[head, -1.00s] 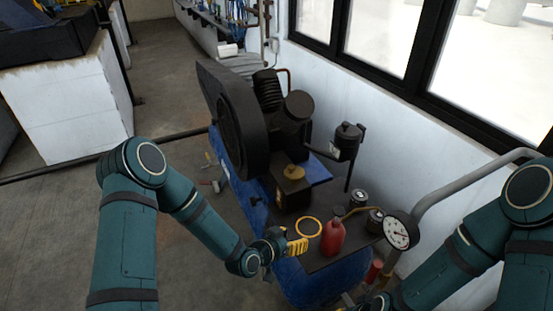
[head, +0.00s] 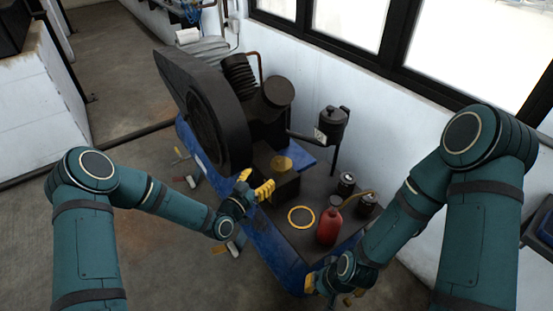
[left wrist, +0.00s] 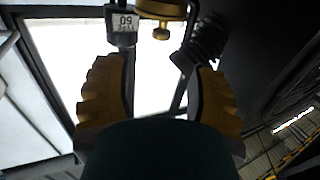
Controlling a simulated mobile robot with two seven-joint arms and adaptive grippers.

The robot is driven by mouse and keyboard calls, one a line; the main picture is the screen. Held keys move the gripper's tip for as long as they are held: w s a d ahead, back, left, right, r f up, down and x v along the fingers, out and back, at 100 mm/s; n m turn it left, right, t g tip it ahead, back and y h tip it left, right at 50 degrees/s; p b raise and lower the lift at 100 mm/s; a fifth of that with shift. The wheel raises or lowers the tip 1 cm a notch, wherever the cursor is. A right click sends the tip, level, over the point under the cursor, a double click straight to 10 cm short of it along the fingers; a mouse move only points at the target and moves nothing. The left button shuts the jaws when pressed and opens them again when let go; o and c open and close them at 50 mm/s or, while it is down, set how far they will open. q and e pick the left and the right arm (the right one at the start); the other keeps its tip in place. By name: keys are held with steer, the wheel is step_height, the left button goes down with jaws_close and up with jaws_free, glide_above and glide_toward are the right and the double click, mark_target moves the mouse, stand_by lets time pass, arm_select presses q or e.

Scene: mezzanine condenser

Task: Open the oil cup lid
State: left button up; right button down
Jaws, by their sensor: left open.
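A round brass-yellow lid (head: 281,163), seemingly the oil cup lid, sits closed on a dark block (head: 285,185) on the compressor. My left gripper (head: 255,184) is open and empty, just left of and below that lid, apart from it. In the left wrist view, its two yellow fingers (left wrist: 160,108) are spread with nothing between them. A brass round part with a small knob (left wrist: 160,12) shows beyond them at the top edge. My right gripper (head: 330,291) is low at the front of the plate, partly hidden by its own wrist.
A red oil bottle (head: 329,226), a yellow ring (head: 301,217) and small dark jars (head: 346,184) stand on the dark plate. The large black flywheel guard (head: 205,110) rises left of the lid.

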mark_target(276, 161)
arm_select(q)
steer(key=b+x, duration=0.1)
steer(key=x, duration=1)
steer(key=shift+a, duration=0.15)
jaws_close()
